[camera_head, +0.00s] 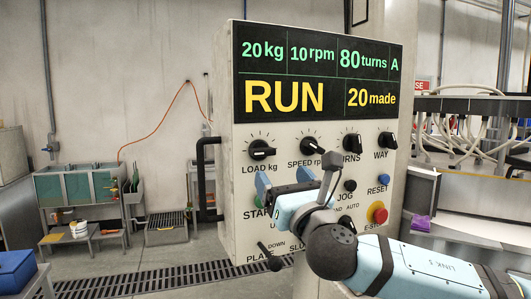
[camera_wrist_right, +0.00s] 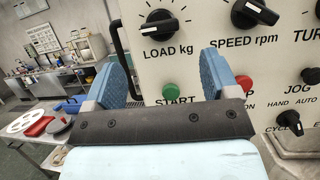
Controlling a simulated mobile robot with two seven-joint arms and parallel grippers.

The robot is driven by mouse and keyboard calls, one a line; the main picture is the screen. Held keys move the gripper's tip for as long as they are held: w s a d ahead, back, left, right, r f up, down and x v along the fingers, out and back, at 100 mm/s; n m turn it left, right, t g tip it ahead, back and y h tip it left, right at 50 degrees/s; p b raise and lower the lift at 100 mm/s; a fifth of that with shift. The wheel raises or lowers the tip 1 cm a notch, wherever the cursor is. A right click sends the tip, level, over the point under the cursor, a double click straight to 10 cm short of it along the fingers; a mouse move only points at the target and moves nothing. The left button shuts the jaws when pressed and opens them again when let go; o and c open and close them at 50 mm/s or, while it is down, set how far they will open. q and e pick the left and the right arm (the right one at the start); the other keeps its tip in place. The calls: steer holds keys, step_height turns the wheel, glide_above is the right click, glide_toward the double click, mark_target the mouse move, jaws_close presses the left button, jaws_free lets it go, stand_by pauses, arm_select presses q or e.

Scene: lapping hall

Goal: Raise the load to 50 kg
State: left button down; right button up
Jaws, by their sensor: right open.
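The LOAD kg knob (camera_head: 261,149) is a black dial at the upper left of the grey control panel (camera_head: 225,120). The display (camera_head: 318,70) above it reads 20 kg, 10 rpm, 80 turns, A, RUN and 20 made. My right gripper (camera_head: 284,178) is open and empty in front of the panel, below the LOAD kg knob. In the right wrist view the LOAD kg knob (camera_wrist_right: 159,23) shows above and between the two blue fingers, apart from them. The green START button (camera_wrist_right: 173,90) shows between the fingers. My left gripper is not in view.
SPEED rpm (camera_head: 312,144), TURNS (camera_head: 352,141) and WAY (camera_head: 386,140) knobs sit to the right. A red E-STOP button (camera_head: 377,212), blue RESET button (camera_head: 383,180) and PLATE lever (camera_head: 272,261) are lower. A black handle (camera_head: 204,180) sticks out at the panel's left.

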mark_target(266, 154)
steer(key=x, duration=0.9)
steer(key=shift+w+p, duration=0.2)
steer(key=shift+p, duration=0.2)
steer(key=c, duration=0.9)
